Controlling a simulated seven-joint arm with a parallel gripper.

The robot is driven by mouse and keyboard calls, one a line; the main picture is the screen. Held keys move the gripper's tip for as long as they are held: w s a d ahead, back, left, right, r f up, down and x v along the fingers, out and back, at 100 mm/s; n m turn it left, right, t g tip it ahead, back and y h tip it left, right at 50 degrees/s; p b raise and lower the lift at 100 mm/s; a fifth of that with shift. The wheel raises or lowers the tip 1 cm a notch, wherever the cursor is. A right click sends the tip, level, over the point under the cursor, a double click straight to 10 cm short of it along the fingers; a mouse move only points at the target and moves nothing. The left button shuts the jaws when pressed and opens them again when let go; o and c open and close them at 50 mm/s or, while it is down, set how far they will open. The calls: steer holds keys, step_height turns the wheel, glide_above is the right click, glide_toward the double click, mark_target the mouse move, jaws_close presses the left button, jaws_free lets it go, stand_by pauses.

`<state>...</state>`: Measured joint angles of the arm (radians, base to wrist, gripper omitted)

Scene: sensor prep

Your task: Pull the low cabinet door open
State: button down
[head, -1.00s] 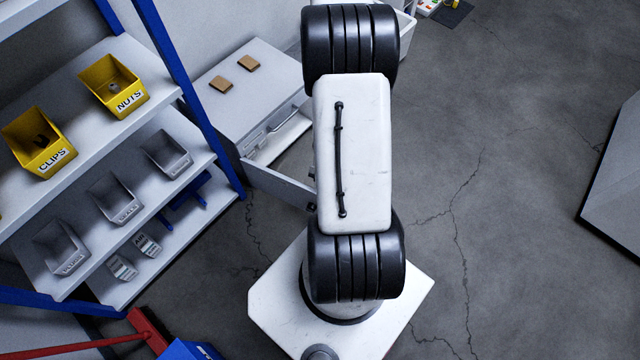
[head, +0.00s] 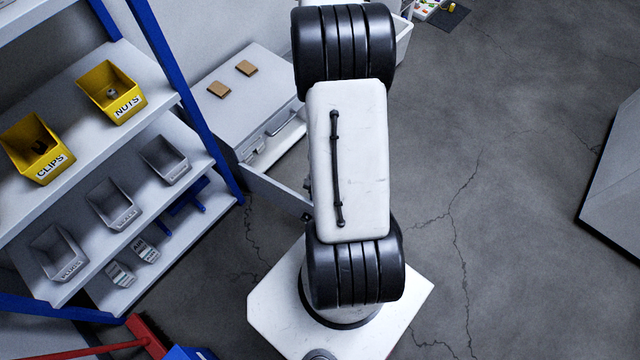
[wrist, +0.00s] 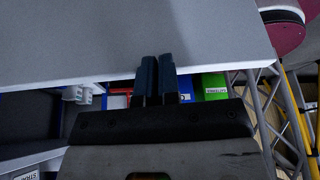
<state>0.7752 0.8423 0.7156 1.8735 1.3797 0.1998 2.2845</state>
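The low cabinet (head: 222,92) is grey and stands beside the shelf rack. Its door (head: 272,191) is swung well out from the front, and part of the interior shows. The door's free end reaches my arm, which hides what is there. My gripper is hidden in the head view. In the wrist view my gripper (wrist: 158,62) has its two dark blue fingers close together, with their tips over a broad grey surface (wrist: 120,35). I cannot tell whether that surface is the door. No object shows between the fingers, and no handle is visible there.
The rack on the left holds yellow bins (head: 112,92) and grey bins (head: 112,203). Two brown blocks (head: 247,68) lie on the cabinet top. A red-handled tool (head: 145,335) is at lower left. Cracked floor (head: 480,180) to the right is open.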

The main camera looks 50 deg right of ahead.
steer(key=shift+d, duration=0.1)
steer(key=w+d+r, duration=0.1)
steer(key=d+r, duration=0.6)
steer(key=r, duration=0.2)
steer(key=shift+d+r, duration=0.15)
steer(key=shift+d, duration=0.05)
stand_by(0.6)
steer(key=shift+w, duration=0.1)
stand_by(0.6)
